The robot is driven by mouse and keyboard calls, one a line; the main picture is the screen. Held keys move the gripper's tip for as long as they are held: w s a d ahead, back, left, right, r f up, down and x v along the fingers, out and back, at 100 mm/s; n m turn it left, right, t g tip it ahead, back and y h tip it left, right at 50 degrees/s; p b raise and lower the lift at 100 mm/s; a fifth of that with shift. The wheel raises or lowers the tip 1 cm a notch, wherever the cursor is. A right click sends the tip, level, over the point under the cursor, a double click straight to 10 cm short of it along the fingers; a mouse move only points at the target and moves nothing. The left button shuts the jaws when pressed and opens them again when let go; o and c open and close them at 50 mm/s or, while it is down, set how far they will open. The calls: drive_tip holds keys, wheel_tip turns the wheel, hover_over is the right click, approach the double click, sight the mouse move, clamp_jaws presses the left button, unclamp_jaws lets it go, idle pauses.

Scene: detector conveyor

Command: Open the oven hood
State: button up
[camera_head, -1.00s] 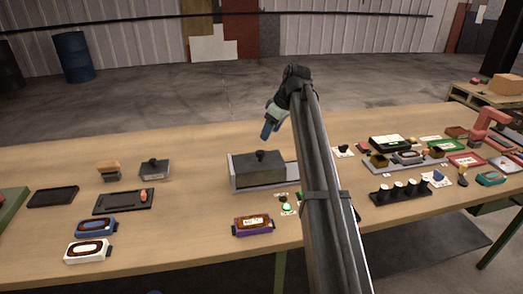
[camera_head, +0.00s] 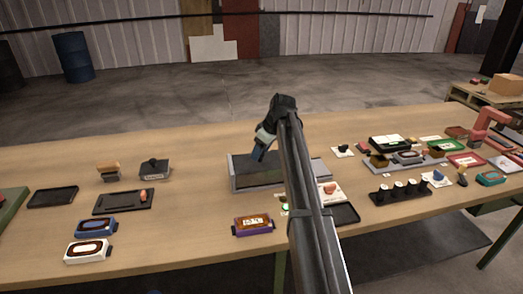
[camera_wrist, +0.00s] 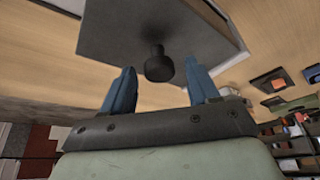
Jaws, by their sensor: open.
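The oven hood (camera_head: 256,177) is a dark grey box sitting on a light grey base (camera_head: 321,171) near the middle of the table. In the wrist view the hood (camera_wrist: 115,32) shows with its black round knob (camera_wrist: 158,64) standing out from its surface. My gripper (camera_head: 258,155) is just over the hood, tilted, with blue fingers. In the wrist view its two fingers (camera_wrist: 160,72) are spread, one on each side of the knob and apart from it. In the head view my gripper and arm hide the knob and the hood's right part.
A purple case (camera_head: 253,224) lies in front of the hood. A black tray (camera_head: 345,214) is right of my arm. A small knobbed box (camera_head: 155,169) and a black tray (camera_head: 123,202) are at left. A rack of dark cylinders (camera_head: 400,190) stands at right.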

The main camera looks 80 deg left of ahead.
clamp_jaws()
idle(0.4)
